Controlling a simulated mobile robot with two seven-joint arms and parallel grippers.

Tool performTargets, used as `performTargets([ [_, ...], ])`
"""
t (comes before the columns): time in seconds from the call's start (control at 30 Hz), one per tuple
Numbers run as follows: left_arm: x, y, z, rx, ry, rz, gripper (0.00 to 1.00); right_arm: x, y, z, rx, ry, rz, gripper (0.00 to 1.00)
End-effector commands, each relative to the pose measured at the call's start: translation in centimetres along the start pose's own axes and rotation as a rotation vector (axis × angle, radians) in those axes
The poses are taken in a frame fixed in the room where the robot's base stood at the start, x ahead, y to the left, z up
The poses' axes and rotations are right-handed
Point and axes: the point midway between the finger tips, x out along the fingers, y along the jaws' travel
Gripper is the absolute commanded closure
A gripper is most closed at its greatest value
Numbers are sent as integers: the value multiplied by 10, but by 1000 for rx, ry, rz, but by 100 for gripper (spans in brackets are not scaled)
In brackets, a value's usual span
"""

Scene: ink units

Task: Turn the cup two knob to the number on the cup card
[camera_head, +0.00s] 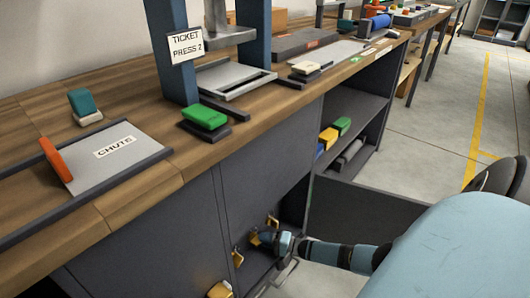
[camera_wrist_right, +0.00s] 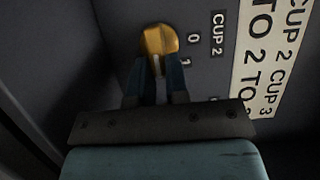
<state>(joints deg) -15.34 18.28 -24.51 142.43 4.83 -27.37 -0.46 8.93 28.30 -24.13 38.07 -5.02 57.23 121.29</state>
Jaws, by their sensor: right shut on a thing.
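The cup two knob (camera_wrist_right: 159,39) is yellow and sits on a dark panel in the right wrist view. In the head view my right gripper (camera_head: 268,239) is at the yellow knobs low on the cabinet front. My left gripper is not in view.
Another yellow knob (camera_head: 237,258) and a larger yellow part (camera_head: 220,290) are nearby on the cabinet. A dark open panel (camera_head: 370,205) stands right of the gripper. The wooden bench (camera_head: 130,215) above carries a chute plate (camera_head: 105,160) and a green block (camera_head: 205,117).

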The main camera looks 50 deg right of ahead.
Motion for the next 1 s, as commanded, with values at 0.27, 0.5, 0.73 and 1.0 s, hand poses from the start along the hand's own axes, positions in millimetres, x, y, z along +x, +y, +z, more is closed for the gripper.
performTargets([
  [0.27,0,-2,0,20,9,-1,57,0,1,1,31,-1,-12,100],
  [0.5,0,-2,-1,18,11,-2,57,0,1,1,32,-2,-13,100],
  [0.73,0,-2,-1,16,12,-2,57,0,1,1,31,-2,-13,60],
  [1.0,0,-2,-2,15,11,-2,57,-2,0,1,30,-1,-12,60],
])
